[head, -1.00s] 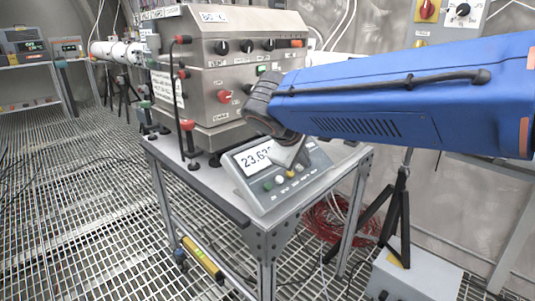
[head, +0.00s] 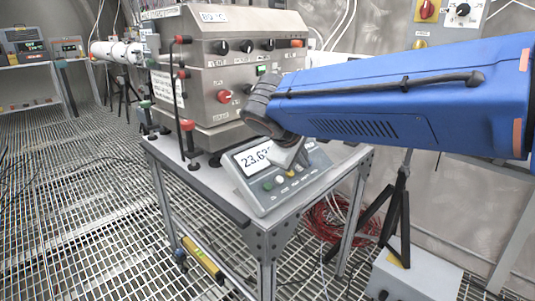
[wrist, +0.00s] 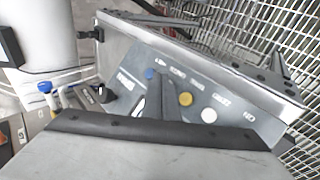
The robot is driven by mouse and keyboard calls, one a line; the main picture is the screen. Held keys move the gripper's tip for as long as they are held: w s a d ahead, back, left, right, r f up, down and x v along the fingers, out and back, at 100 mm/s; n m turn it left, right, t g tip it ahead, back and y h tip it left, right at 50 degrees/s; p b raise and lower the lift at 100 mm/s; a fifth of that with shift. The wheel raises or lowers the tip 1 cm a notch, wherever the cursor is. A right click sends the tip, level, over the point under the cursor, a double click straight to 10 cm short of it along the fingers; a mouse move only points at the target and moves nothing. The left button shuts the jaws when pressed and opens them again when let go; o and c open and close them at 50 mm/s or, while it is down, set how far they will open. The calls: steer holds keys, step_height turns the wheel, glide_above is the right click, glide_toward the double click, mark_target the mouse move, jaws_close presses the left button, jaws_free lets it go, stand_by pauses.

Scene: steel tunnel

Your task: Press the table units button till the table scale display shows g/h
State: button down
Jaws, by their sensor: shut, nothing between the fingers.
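The table scale (head: 262,202) sits on the metal table with its panel tilted up. Its display (head: 251,160) reads about "23.63"; its right end and any unit are hidden behind my gripper. My gripper (head: 288,157) is shut and empty, pointing down at the panel just above the button row. In the head view a green button (head: 267,186) and a yellow button (head: 291,173) show below it. The wrist view shows the gripper fingertips (wrist: 162,80) over the panel, with a yellow button (wrist: 185,99) and a white button (wrist: 208,115) beside them.
A steel control box (head: 225,80) with knobs and a red button stands behind the scale on the table (head: 225,203). A black tripod (head: 400,205) and a grey box (head: 415,276) stand to the right. The grated floor at left is largely clear.

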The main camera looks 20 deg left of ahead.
steer(key=shift+a+f, duration=0.1)
steer(key=shift+f, duration=0.05)
stand_by(0.4)
steer(key=shift+d+r, duration=0.25)
steer(key=shift+r, duration=0.1)
steer(key=d+r, duration=0.1)
steer(key=s+d+r, duration=0.1)
steer(key=r, duration=0.1)
steer(key=d+r, duration=0.1)
steer(key=r, duration=0.1)
steer(key=shift+s, duration=0.2)
stand_by(0.5)
steer(key=shift+d, duration=0.15)
stand_by(0.4)
